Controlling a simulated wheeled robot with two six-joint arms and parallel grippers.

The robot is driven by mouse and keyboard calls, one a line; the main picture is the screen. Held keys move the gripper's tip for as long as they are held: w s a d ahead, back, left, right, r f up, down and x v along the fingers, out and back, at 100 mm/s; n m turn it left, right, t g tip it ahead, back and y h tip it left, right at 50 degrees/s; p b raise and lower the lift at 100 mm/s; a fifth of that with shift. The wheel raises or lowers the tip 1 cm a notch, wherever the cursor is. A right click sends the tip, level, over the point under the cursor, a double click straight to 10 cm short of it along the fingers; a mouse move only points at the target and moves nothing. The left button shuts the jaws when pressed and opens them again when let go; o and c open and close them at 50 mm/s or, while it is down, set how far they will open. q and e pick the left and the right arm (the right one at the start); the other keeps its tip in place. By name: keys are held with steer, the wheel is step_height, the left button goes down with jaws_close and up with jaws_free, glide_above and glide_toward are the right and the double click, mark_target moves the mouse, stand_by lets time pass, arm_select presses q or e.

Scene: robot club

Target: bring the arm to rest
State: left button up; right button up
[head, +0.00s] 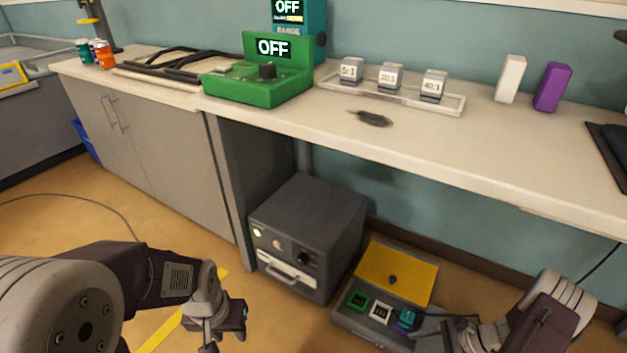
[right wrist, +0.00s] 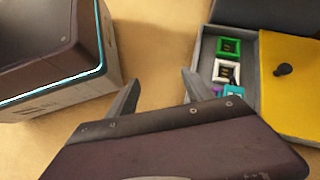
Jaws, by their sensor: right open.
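My left arm comes in from the lower left of the head view, and its gripper (head: 226,322) hangs over the floor in front of the grey cabinet. Its fingers are seen poorly and I cannot tell whether they are apart. My right gripper shows in the right wrist view (right wrist: 160,80) with its two fingers spread and nothing between them. In that view it is above the floor, left of the open grey case (right wrist: 201,66). In the head view the right arm is at the lower right, over the right side of that case (head: 350,318).
The case holds a green-framed module (head: 357,299), a white one (head: 380,313) and a teal one (head: 406,319), beside a yellow panel (head: 398,270). A dark grey box unit (head: 318,215) stands under the bench (head: 470,150). A green device (head: 262,85) reading OFF is on the bench.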

steer(key=a+r+n+h, duration=0.55)
steer(key=r+n, duration=0.35)
steer(key=r, duration=0.2)
steer(key=a+r+n+h, duration=0.4)
steer(key=a+r+n, duration=0.2)
steer(key=r+n, duration=0.45)
steer(key=s+r+p, duration=0.2)
steer(key=r+p, duration=2.2)
steer(key=s+a+r+p, duration=0.1)
steer(key=s+r+p, duration=0.1)
steer(key=r+p, duration=2.2)
steer(key=shift+r+g, duration=0.15)
steer(key=shift+g, duration=0.25)
steer(key=shift+m, duration=0.35)
